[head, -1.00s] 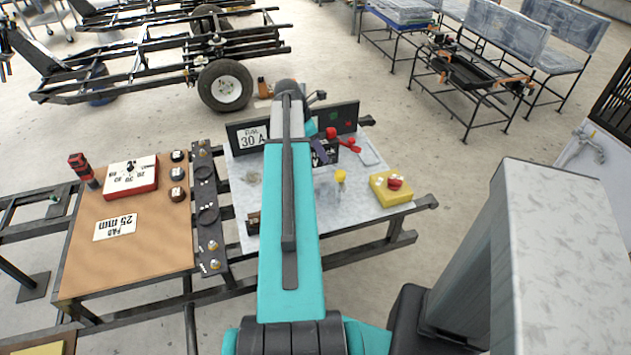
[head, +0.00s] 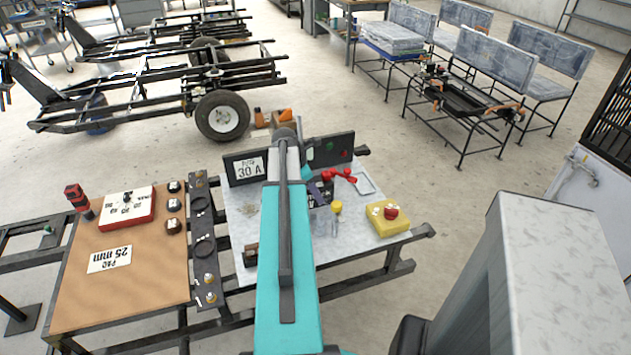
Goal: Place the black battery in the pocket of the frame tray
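My arm reaches over the white-topped bench (head: 243,222) in the middle of the head view and hides part of it. Its end folds down behind the teal link, and a small dark part that seems to be my gripper (head: 318,194) shows just right of the arm. Its fingers are too small and covered to tell open from shut. A dark block (head: 328,188) beside it, close to red parts, may be the black battery; I cannot tell whether it is held. A thin pale outline (head: 365,183) lies farther right. I cannot clearly identify the frame tray or its pocket.
A yellow box with a red button (head: 388,218) stands at the bench's right. A yellow-topped tool (head: 337,208) is nearer the middle. A dark panel marked 30 A (head: 245,168) stands at the back. A brown-topped table (head: 130,275) with a red-and-white box (head: 127,208) is at left.

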